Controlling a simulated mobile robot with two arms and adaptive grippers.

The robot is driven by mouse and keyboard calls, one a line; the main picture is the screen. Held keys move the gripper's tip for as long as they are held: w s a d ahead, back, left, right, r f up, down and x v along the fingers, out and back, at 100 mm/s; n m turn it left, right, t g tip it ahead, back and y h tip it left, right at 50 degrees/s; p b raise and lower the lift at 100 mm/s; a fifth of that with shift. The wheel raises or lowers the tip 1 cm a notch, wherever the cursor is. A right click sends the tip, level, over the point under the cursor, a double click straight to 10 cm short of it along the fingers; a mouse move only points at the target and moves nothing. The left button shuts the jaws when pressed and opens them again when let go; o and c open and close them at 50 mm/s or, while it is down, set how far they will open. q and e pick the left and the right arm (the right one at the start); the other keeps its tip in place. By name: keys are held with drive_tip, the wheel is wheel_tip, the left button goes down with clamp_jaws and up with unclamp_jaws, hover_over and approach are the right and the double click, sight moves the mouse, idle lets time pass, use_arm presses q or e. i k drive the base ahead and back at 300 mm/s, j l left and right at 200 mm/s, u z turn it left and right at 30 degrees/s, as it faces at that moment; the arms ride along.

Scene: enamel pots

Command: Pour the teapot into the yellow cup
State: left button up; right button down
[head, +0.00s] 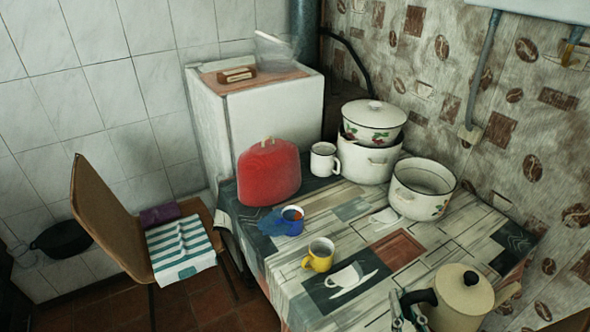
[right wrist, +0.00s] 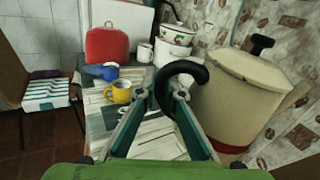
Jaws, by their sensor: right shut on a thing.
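The teapot (head: 462,300) is cream with a dark rim, a black lid knob and a black handle, at the front right of the head view. It fills the right side of the right wrist view (right wrist: 245,95) and looks about upright; I cannot tell whether it touches the table. My right gripper (head: 405,310) is shut on its black handle, which curves between the fingers in the wrist view (right wrist: 163,95). The yellow cup (head: 319,256) stands upright on the table, left of and beyond the teapot; it also shows in the wrist view (right wrist: 121,92). My left gripper is not in view.
A white mug (head: 324,160) and enamel pots (head: 422,190) stand at the back. The patterned table (head: 365,255) is clear between the yellow cup and teapot. A chair (head: 110,215) stands left.

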sight(320, 258)
drive_tip(key=i+j+z, duration=0.45)
drive_tip(key=j+z, duration=0.2)
drive_tip(key=i+j+z, duration=0.15)
drive_tip(key=j+z, duration=0.2)
drive_tip(key=k+j+u, duration=0.15)
drive_tip(key=j, duration=0.35)
drive_tip(key=k+j+u, duration=0.1)
drive_tip(key=j, duration=0.35)
drive_tip(key=k+j+u, duration=0.15)
drive_tip(key=j, duration=0.4)
drive_tip(key=k+j+u, duration=0.1)
drive_tip(key=j, duration=0.4)
drive_tip(key=k+j+u, duration=0.15)
drive_tip(key=j, duration=0.4)
